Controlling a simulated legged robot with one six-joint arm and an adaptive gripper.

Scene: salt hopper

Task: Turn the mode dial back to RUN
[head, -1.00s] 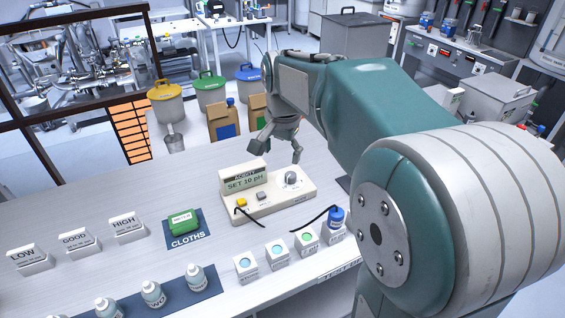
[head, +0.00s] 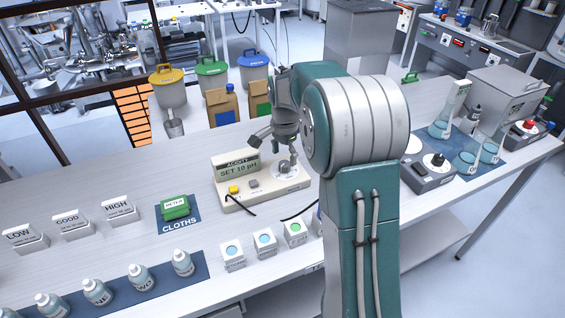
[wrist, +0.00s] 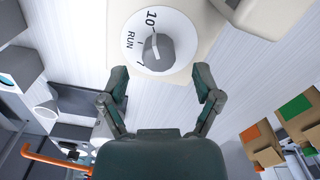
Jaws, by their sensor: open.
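The mode dial (head: 284,167) is a grey knob on a white disc at the right end of the cream acidity meter (head: 235,203). In the wrist view the dial (wrist: 158,48) shows the marks 10, RUN and 7, and its white pointer line faces 10. The meter's screen (head: 238,166) reads "SET 10 pH". My gripper (head: 275,150) is pointed down just above the dial. In the wrist view its open fingers (wrist: 160,76) are spread either side below the knob, apart from it and holding nothing.
A yellow button (head: 235,189) and a grey button (head: 254,184) sit on the meter. Small white boxes (head: 265,243) stand in front. A green pack (head: 175,207) lies on the cloths mat to the left. Brown bags (head: 222,106) stand behind.

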